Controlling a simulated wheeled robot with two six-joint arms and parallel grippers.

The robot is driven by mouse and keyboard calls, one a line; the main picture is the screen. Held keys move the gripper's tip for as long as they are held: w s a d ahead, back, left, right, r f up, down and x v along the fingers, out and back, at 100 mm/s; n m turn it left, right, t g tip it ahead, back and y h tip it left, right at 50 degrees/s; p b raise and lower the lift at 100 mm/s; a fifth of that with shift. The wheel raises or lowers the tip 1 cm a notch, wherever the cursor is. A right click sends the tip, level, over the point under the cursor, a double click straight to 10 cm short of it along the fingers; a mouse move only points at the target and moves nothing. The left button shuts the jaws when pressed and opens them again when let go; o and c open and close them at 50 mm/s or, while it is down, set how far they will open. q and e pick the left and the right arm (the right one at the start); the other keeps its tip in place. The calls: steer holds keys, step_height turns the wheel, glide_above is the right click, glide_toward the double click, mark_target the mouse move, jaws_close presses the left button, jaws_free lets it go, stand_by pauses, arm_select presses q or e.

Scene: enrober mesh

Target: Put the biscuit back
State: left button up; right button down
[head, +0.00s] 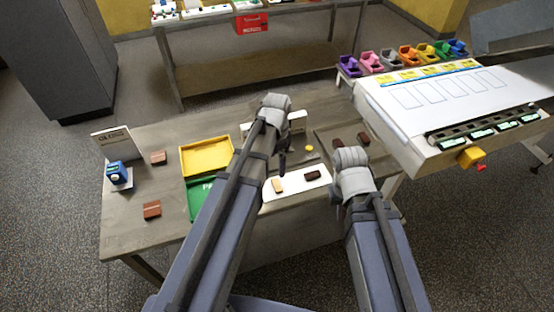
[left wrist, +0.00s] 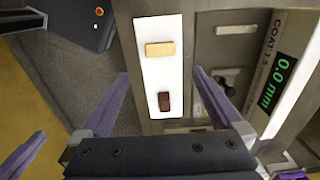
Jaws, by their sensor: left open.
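A pale biscuit (head: 278,185) and a dark brown biscuit (head: 312,175) lie apart on a white plate (head: 296,190) near the table's front edge. The left wrist view shows the pale biscuit (left wrist: 159,49), the dark biscuit (left wrist: 164,101) and the white plate (left wrist: 165,75) from above. My left gripper (head: 282,163) hangs above the plate near the pale biscuit. In the left wrist view my left gripper (left wrist: 163,85) is open, its fingers wide on either side of the plate, with nothing held. My right gripper (head: 340,198) is right of the plate; its fingers are mostly hidden.
A yellow tray (head: 207,142) and a green tray (head: 194,205) lie left of my left arm. Brown pieces (head: 158,157) and a blue device (head: 118,172) stand further left. Dark pieces (head: 363,138) lie behind my right gripper. A white machine (head: 430,120) stands right. A display (left wrist: 276,82) reads 0.0 mm.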

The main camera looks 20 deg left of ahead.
arm_select(q)
steer(key=s+d+n+y, duration=0.1)
steer(key=s+d+n, duration=0.6)
steer(key=s+d, duration=0.3)
steer(key=s, duration=0.4)
steer(key=shift+s+d, duration=0.15)
steer(key=shift+d, duration=0.1)
